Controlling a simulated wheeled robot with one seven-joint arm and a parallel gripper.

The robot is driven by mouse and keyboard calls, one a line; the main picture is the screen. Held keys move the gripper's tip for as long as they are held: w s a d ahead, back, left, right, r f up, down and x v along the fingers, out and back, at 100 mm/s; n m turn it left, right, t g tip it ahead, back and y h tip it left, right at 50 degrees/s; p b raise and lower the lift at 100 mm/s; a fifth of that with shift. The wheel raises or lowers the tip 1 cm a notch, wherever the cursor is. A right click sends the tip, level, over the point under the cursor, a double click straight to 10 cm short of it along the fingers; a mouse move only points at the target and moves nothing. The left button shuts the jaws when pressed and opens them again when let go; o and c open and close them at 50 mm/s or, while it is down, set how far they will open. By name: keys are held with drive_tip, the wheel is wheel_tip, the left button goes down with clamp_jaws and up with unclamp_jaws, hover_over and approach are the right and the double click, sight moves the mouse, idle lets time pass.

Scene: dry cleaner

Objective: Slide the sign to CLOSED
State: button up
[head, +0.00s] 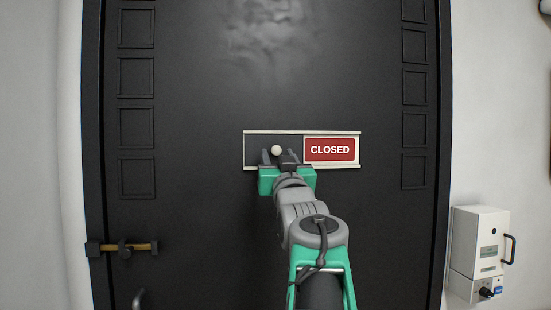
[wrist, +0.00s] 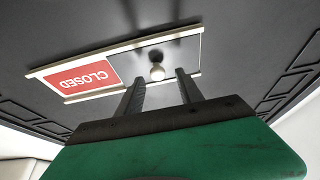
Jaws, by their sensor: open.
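The sliding sign (head: 350,133) is a pale frame with two rails on the black door. Its right half shows a red CLOSED panel (head: 330,150); its left half is a dark panel with a small round pale knob (head: 276,150). In the wrist view the red panel (wrist: 84,77) appears upside down at left and the knob (wrist: 157,72) at right. My gripper (head: 279,157) is open in front of the dark half. In the wrist view its two fingers (wrist: 158,82) stand either side of the knob, apart from it. Exact depth to the knob is unclear.
The black door (head: 210,230) has raised square trim on both sides. A brass-and-black latch (head: 125,248) is at lower left. A white box with a handle (head: 478,250) is on the right wall. The door around the sign is clear.

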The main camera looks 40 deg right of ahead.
drive_tip(key=b+v, duration=0.1)
drive_tip(key=v, duration=0.4)
drive_tip(key=shift+a, duration=0.1)
